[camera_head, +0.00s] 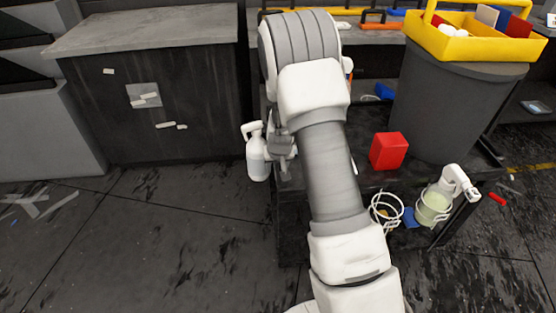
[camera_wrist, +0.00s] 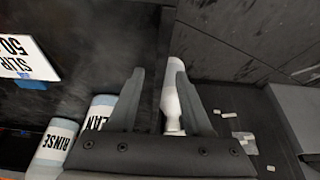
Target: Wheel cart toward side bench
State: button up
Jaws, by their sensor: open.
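The black cart (camera_head: 292,222) stands in the middle of the head view, partly hidden behind my arm. My gripper (camera_head: 282,146) is at the cart's left side, close to a white spray bottle (camera_head: 257,158) there. In the wrist view my gripper (camera_wrist: 160,82) is open, with the cart's dark edge (camera_wrist: 166,45) and the white spray bottle (camera_wrist: 171,103) showing between its fingers. I cannot tell whether the fingers touch either one. A dark bench (camera_head: 150,110) with a grey top stands at the upper left, apart from the cart.
A red box (camera_head: 389,151) sits on the cart. A large grey bin (camera_head: 440,105) bears a yellow caddy (camera_head: 470,42). Bottles marked RINSE (camera_wrist: 55,143) and another (camera_wrist: 98,115) stand left of the fingers. Scraps (camera_head: 40,208) litter the floor, otherwise clear at left.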

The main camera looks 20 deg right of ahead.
jog(key=p+v, duration=0.4)
jog(key=v, duration=1.3)
jog(key=shift+p, duration=0.4)
jog(key=shift+r, duration=0.15)
jog(key=s+a+r+n+t+y, duration=0.1)
jog(key=s+a+r, duration=0.2)
jog(key=s+r, duration=0.55)
jog(key=s+a+r+n+y, duration=0.1)
jog(key=s+a+r, duration=0.2)
jog(key=s+r, duration=0.55)
jog(key=s+r+h, duration=0.1)
jog(key=s+r, duration=0.2)
jog(key=s, duration=0.6)
notch_tip(320, 180, up, 15)
jog(key=p, duration=1.5)
jog(key=shift+d, duration=0.2)
